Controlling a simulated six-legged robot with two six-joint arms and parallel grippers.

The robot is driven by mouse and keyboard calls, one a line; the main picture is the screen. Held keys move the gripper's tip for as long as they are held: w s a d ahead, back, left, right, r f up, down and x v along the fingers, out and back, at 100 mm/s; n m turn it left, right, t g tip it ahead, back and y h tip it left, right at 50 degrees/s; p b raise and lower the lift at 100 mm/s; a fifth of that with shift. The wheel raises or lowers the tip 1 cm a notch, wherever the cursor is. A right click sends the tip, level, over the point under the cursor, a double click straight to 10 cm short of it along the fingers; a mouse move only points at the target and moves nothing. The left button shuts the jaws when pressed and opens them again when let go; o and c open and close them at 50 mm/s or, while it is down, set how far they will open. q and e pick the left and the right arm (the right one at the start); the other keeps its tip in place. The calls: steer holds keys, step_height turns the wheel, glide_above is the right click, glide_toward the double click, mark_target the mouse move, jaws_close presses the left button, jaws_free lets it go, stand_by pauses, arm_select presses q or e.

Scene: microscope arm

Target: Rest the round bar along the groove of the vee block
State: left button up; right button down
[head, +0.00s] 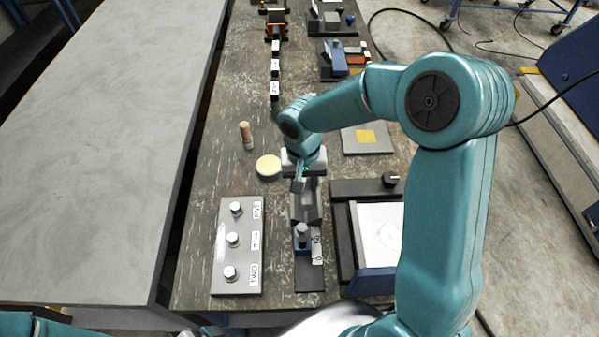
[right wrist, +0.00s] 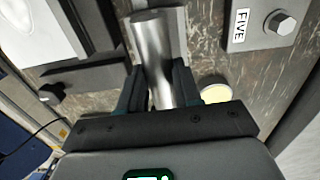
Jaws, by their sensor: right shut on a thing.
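The round bar (right wrist: 152,55) is a smooth grey metal cylinder in the right wrist view, held between the two fingers of my right gripper (right wrist: 160,88). In the head view my right gripper (head: 301,172) points down at the far end of the grey vee block (head: 306,205). A short part of the bar (head: 298,186) shows below the gripper there. The bar is over or against the block; I cannot tell whether it touches the groove, which is partly hidden by the gripper and bar. My left gripper is out of view.
A blue holder (head: 308,250) with an upright grey cylinder stands just nearer than the vee block. A plate with labelled bolts (head: 236,262) lies left, a tray-like fixture (head: 342,215) right. A pale yellow disc (head: 268,166) and a wooden-handled tool (head: 246,136) sit left of the gripper.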

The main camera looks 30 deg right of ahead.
steer(key=shift+d, duration=0.2)
steer(key=shift+s+a+r, duration=0.2)
steer(key=shift+s, duration=0.05)
steer(key=shift+w+f, duration=0.2)
steer(key=shift+w, duration=0.15)
steer(key=shift+s+f+b, duration=0.4)
steer(key=shift+s, duration=0.05)
steer(key=shift+f, duration=0.3)
steer(key=shift+w+f+b, duration=0.3)
steer(key=shift+f+b, duration=0.3)
steer(key=shift+f, duration=0.55)
steer(key=shift+s+f+b, duration=0.2)
steer(key=shift+f+b, duration=0.1)
steer(key=shift+b, duration=0.15)
steer(key=shift+w+f, duration=0.15)
steer(key=shift+f, duration=0.1)
steer(key=c, duration=0.7)
jaws_free()
steer(key=shift+r, duration=0.1)
